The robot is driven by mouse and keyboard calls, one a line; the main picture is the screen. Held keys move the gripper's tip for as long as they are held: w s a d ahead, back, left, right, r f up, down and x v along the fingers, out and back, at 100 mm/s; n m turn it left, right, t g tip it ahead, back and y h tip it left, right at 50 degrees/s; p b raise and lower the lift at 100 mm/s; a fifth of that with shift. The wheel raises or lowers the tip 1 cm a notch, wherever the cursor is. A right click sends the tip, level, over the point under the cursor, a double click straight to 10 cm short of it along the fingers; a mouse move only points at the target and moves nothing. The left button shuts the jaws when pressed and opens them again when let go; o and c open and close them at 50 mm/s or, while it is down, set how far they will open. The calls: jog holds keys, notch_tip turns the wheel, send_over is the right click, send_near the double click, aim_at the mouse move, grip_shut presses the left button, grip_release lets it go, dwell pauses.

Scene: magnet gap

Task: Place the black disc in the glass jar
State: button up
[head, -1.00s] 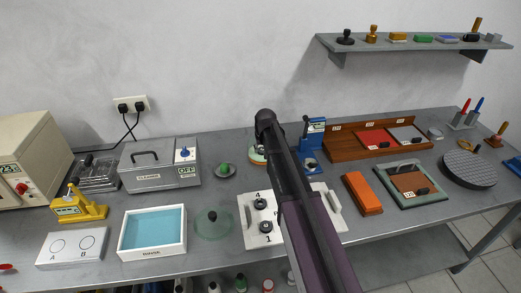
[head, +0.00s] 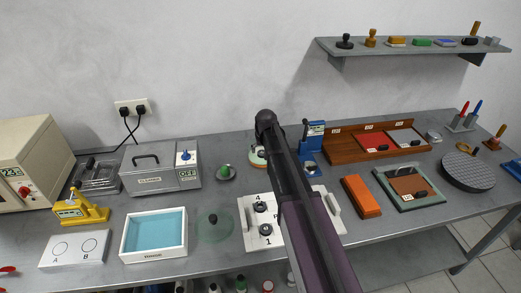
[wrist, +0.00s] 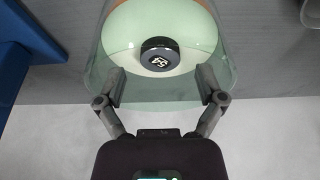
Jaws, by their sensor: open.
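My gripper (wrist: 161,84) is open in the wrist view, with a finger on each side and nothing between the tips. Just beyond the tips is a black disc (wrist: 160,57) with a pale marking on top, over a pale green round surface (wrist: 120,38). Clear glass (wrist: 222,72), like a jar wall, curves around them; I cannot tell whether the disc is inside it. In the head view my arm hides the gripper and most of a pale round item (head: 256,157). Two more black discs, a rear one (head: 260,206) and a front one (head: 265,230), sit on a white board (head: 250,243).
A blue device (head: 311,140) stands right of my arm; blue also shows in the wrist view (wrist: 30,30). A greenish glass piece with a black knob (head: 214,232) lies left of the board, beside a blue-lined tray (head: 153,235). An orange block (head: 361,196) lies right.

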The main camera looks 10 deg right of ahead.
jog(key=p+v, duration=0.9)
jog(key=v, duration=0.1)
jog(key=shift+r+p, duration=0.3)
jog(key=shift+s, duration=0.1)
dwell(0.6)
jog(key=s+g, duration=0.3)
jog(key=s, duration=2.2)
jog(key=shift+a+f, duration=0.35)
jog(key=shift+f, duration=0.1)
